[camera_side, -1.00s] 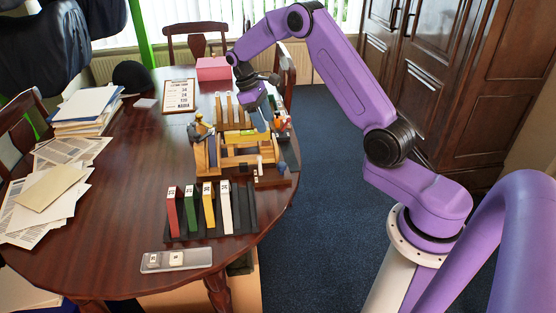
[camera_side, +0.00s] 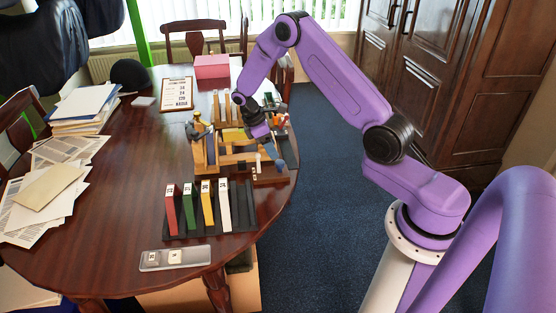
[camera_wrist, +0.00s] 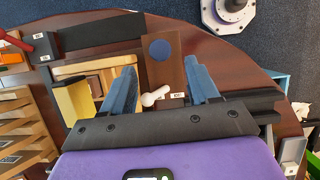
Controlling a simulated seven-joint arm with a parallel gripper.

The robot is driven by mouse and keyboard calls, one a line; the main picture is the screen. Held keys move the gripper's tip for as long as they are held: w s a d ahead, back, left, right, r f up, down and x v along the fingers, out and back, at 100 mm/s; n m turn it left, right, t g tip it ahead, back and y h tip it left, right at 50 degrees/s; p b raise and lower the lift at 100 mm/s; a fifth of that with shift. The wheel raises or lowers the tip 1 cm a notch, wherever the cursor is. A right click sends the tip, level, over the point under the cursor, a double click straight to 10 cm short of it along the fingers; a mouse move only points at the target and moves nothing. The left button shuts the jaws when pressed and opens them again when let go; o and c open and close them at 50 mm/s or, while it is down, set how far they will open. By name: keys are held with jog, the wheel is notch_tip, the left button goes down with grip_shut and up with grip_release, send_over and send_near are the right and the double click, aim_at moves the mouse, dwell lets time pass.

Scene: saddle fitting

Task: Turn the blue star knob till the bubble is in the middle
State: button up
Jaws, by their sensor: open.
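The round blue knob (camera_wrist: 160,48) sits on a narrow brown board (camera_wrist: 163,70) in the wrist view; I cannot make out a star shape. In the side view my gripper (camera_side: 271,150) is low over the right end of the wooden fixture (camera_side: 207,158), close to the brown board (camera_side: 270,181). I cannot make out a bubble in either view.
A white-headed peg (camera_wrist: 155,96) stands close to the fingers. A wooden frame (camera_wrist: 97,68) and a yellow piece (camera_wrist: 74,101) lie to the left. A rack of coloured slabs (camera_side: 207,207) and a metal tray (camera_side: 158,263) are nearer the side camera. The table's right edge is close.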

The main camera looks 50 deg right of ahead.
aim_at(279, 162)
jog(key=x, duration=0.6)
jog(key=shift+s+d+f, duration=0.1)
jog(key=shift+f, duration=0.1)
